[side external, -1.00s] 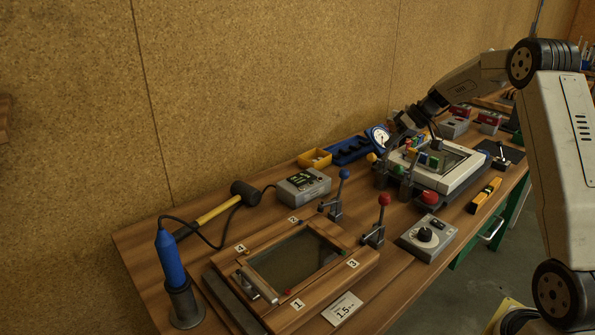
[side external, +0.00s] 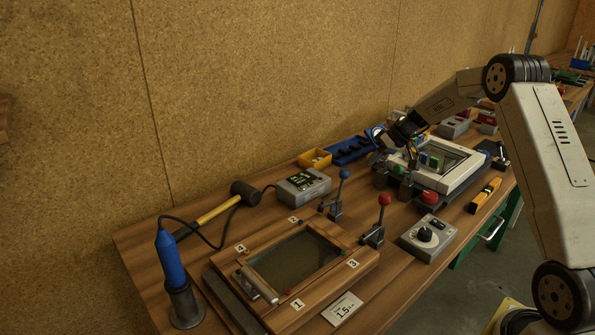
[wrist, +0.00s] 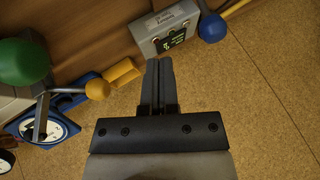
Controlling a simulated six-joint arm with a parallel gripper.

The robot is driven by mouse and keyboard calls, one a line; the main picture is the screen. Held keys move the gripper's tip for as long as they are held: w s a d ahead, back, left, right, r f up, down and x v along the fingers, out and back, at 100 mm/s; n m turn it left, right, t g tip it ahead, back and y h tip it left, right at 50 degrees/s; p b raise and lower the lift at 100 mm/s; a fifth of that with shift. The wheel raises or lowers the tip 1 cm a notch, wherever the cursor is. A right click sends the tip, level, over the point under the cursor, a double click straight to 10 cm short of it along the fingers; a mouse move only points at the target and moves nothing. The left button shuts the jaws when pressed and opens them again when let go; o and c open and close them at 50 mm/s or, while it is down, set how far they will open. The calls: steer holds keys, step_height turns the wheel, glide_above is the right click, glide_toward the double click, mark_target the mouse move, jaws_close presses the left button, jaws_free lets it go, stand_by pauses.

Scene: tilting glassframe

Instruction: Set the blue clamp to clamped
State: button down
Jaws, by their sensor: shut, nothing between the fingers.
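The blue clamp (side external: 343,176) stands behind the glass frame, beside the corner marked 2. Its blue-knobbed lever stands roughly upright. Its blue knob (wrist: 212,28) also shows at the top of the wrist view, to the right of my fingertips and apart from them. My gripper (wrist: 159,62) is shut and empty. In the side view my gripper (side external: 381,139) is over the back of the bench, to the right of the blue clamp, near the white device. The wooden glass frame (side external: 350,270) lies at the front, near the blue clamp.
A red-knobbed clamp (side external: 384,201) stands right of the blue one. A grey display box (side external: 303,186) and a hammer (side external: 217,207) lie to the left. A green knob (wrist: 22,62) and a yellow knob (wrist: 97,89) are left of my fingers. A dial box (side external: 428,237) sits in front.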

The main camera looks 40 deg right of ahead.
mark_target(347, 170)
steer(key=a, duration=0.1)
steer(key=w+a+f, duration=0.1)
steer(key=a, duration=0.2)
steer(key=shift+w+a+f, duration=0.3)
steer(key=shift+w+a, duration=0.1)
steer(key=shift+a+r+h, duration=0.35)
steer(key=shift+a, duration=0.4)
steer(key=shift+a+r+h, duration=0.3)
steer(key=shift+a+h, duration=0.05)
steer(key=shift+a, duration=0.4)
